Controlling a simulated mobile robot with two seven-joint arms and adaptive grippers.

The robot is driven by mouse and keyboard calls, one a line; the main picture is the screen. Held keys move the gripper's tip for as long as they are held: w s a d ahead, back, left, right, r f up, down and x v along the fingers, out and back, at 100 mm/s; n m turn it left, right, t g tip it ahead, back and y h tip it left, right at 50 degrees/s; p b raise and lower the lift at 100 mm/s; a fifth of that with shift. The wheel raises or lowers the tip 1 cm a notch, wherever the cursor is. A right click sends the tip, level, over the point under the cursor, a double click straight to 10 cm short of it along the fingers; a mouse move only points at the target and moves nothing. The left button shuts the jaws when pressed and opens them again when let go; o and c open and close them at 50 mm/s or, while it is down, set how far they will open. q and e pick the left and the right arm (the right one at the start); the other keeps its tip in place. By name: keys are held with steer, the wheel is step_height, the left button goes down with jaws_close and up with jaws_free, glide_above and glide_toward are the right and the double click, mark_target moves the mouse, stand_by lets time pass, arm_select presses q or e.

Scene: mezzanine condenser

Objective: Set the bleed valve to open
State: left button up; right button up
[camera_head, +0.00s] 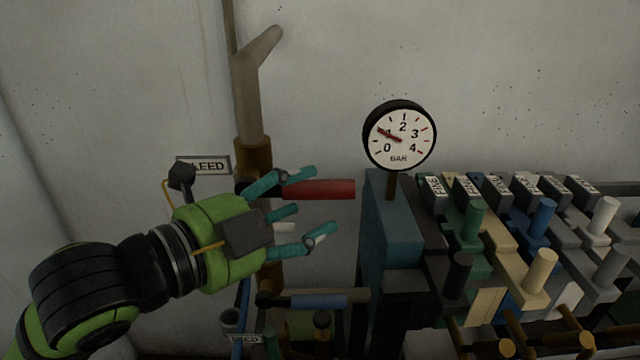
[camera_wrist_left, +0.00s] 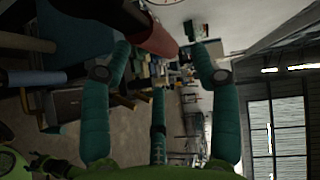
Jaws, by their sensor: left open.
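The bleed valve's red lever (camera_head: 322,189) points right, roughly level, from a brown vertical pipe. The label plate reading "LEED" (camera_head: 208,166), its first letter hidden, is left of the pipe. My left gripper (camera_head: 312,204) is open and empty, its teal fingers pointing right in front of the pipe. The upper finger overlaps the lever's left part; touch cannot be told. In the left wrist view the red lever (camera_wrist_left: 155,35) crosses near the fingertips of my gripper (camera_wrist_left: 163,50), not held. The valve's hub is partly hidden.
A pressure gauge (camera_head: 399,136) reads about 1 bar. A blue lever (camera_head: 319,301) lies below the gripper. A teal box (camera_head: 382,235) and several labelled valve blocks (camera_head: 510,235) crowd the right. The wall above is clear beside a grey bent pipe (camera_head: 251,85).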

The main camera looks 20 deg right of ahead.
mark_target(316, 197)
arm_select(q)
steer(key=x, duration=0.3)
steer(key=shift+w+p, duration=0.35)
steer(key=shift+w+d+f, duration=0.25)
steer(key=shift+w+d, duration=0.05)
steer(key=shift+d, duration=0.25)
steer(key=shift+w, duration=0.1)
steer(key=c, duration=1.1)
jaws_close()
arm_select(e)
steer(key=shift+s+a+r, duration=0.2)
steer(key=shift+s+r, duration=0.15)
steer(key=shift+r, duration=0.2)
